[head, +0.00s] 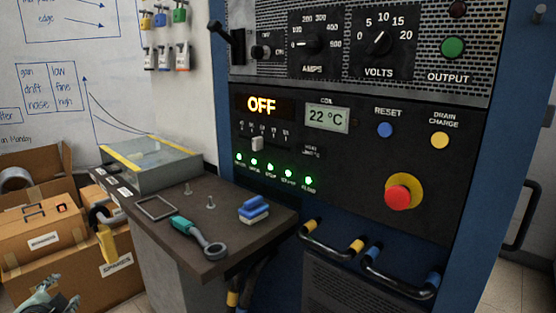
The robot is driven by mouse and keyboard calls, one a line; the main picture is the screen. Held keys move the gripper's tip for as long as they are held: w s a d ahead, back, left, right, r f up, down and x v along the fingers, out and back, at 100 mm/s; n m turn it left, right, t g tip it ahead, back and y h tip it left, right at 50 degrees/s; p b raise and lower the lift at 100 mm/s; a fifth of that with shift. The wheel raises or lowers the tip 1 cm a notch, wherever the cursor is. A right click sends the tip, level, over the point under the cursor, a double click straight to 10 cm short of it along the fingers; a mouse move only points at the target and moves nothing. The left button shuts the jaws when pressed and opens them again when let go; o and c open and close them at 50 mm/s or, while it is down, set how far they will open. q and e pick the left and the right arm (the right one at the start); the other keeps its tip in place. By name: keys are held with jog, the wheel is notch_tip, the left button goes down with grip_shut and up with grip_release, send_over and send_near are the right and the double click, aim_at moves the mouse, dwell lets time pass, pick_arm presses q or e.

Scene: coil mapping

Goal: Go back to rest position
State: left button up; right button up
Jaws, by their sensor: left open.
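My left gripper (46,299) shows at the bottom left corner, partly cut off by the picture's edge. It is open, with nothing visible between its fingers. It is in front of the cardboard boxes and apart from the side table (226,257). My right gripper is not in view. The blue cabinet's control panel (345,165) fills the middle and right. Its display (266,105) reads OFF and the coil screen (327,118) reads 22 °C. A row of green lights is lit below.
The side table carries a clear-walled box (150,165), a teal-handled tool (199,237), a blue block (253,211) and a thin frame (156,208). Cardboard boxes (75,280) stand at the left. A red stop button (398,198) sticks out.

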pick_arm(q)
jog(key=s+a+f+g, duration=0.3)
jog(key=s+f+g, duration=0.4)
jog(key=s+f, duration=0.9)
jog(key=s+d+f+n+h, duration=0.1)
jog(key=d+f, duration=0.3)
jog(key=d, duration=0.6)
jog(key=s+d+f+n+g+h, duration=0.1)
jog(key=s+d+f, duration=0.3)
jog(key=d, duration=0.6)
jog(key=s+d+f+n+g+h, duration=0.1)
jog(key=s+d+f+n+h, duration=0.2)
jog(key=d, duration=0.7)
notch_tip(320, 180, down, 2)
jog(key=shift+d+f, duration=0.1)
jog(key=shift+d, duration=0.15)
